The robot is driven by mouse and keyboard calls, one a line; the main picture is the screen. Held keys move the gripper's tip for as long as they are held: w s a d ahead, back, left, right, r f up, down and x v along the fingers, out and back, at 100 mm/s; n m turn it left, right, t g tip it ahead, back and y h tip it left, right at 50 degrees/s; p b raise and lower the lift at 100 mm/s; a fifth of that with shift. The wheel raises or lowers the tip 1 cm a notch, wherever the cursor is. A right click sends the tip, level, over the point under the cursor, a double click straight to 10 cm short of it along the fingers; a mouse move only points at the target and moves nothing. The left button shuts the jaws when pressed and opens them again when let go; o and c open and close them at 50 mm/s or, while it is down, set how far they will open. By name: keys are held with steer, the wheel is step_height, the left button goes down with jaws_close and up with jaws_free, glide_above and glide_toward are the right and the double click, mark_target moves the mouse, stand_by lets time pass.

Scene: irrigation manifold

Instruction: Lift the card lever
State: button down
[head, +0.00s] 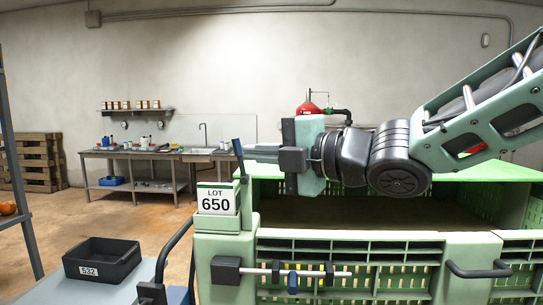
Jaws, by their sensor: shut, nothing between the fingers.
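A white card marked LOT 650 (216,203) sits in a green holder on the near left corner post of a large green crate (350,238). A slim dark blue lever (239,160) stands at the card's right edge, rising above it and leaning slightly left at its top. My gripper (250,152) comes in from the right with its grey fingers pointing left. The fingers are shut with nothing held. Their tips overlap or lie very near the lever's upper part; I cannot tell whether they touch it.
A sliding bolt (315,273) and a dark handle (478,269) are on the crate's front. A black bin marked 532 (101,262) rests on a grey surface at lower left. A sink bench (165,158) stands behind. Floor is clear between them.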

steer(key=shift+v, duration=1.25)
